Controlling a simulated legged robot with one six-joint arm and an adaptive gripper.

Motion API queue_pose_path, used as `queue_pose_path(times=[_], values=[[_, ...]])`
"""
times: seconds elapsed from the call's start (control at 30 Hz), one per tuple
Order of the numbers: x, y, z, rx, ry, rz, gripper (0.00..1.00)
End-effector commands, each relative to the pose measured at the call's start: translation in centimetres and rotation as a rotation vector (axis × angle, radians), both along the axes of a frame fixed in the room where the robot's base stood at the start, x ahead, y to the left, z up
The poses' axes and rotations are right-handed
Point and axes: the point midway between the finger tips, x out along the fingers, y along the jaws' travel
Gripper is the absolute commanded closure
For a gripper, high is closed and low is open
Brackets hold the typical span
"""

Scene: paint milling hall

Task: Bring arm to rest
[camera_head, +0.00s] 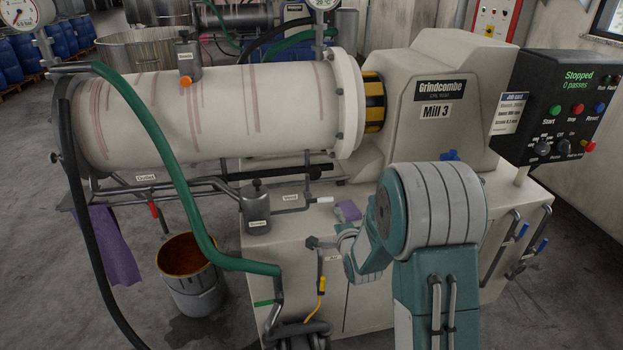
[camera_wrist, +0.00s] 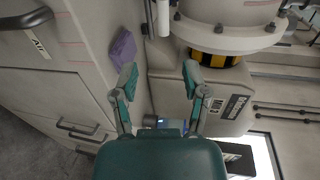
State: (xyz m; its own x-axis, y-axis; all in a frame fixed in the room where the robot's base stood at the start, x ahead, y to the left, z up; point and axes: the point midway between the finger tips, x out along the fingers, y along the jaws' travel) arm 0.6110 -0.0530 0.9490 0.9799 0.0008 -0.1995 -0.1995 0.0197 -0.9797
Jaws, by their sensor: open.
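My gripper (camera_wrist: 161,80) is open in the wrist view, its two teal fingers spread with nothing between them. It points toward the mill's upper side, with the mill's body and a purple cloth (camera_wrist: 123,48) around it. My arm (camera_head: 430,215) is bent in front of the mill cabinet in the camera_head view, its far links reaching left. My fingers cannot be made out clearly there. Mill 3 (camera_head: 437,100) stands behind my arm. Its control panel (camera_head: 572,105) reads "Stopped, 0 passes".
A purple cloth (camera_head: 348,211) lies on the cabinet top close to my arm. Valve handles (camera_head: 515,235) stick out at the right. A green hose (camera_head: 160,150) and a bucket of brown-orange paint (camera_head: 193,278) are at the left. Grey floor is free at the lower left.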

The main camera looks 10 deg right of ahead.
Motion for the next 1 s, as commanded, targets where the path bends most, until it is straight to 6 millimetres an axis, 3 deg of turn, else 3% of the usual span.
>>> queue_pose_path(times=[0.1, 0.23, 0.47, 0.77, 1.0], values=[[-0.2, 0.1, 0.9, -0.034, 0.014, 0.004, 0.42], [-1.4, 0.5, 3.5, -0.162, 0.077, 0.025, 0.42], [-5.6, 1.3, 8.3, -0.453, 0.240, 0.109, 0.42], [-13.8, 2.5, 12.9, -0.783, 0.439, 0.298, 0.42], [-22.0, 3.7, 15.0, -1.015, 0.569, 0.518, 0.42]])
